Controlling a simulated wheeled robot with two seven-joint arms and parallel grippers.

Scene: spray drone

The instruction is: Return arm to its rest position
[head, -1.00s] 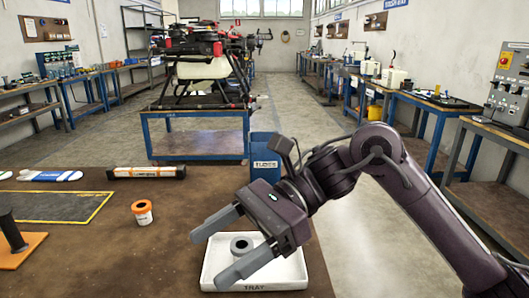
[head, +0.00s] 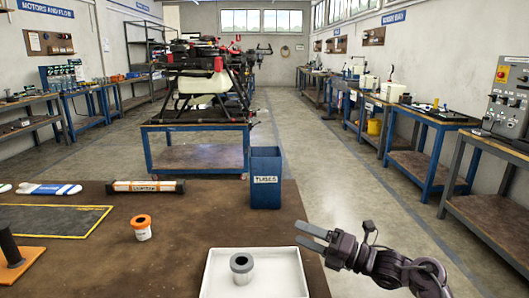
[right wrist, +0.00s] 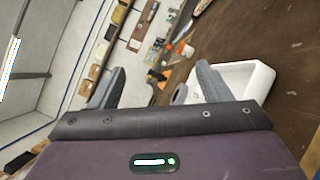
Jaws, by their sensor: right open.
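My right gripper (head: 312,237) is open and empty, just right of the white tray (head: 303,262) at the table's right side. Its two grey fingers point left; my right arm folds down towards the lower right. In the right wrist view, the open fingers (right wrist: 160,88) frame the room and table, with nothing between them in grasp. A grey ring-topped cup (head: 241,266) stands upright inside the tray, apart from the gripper. The tray also shows in the right wrist view (right wrist: 258,88), partly behind a finger. My left gripper is not in view.
A drone (head: 200,80) sits on a blue cart behind. Right of the table is open floor.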

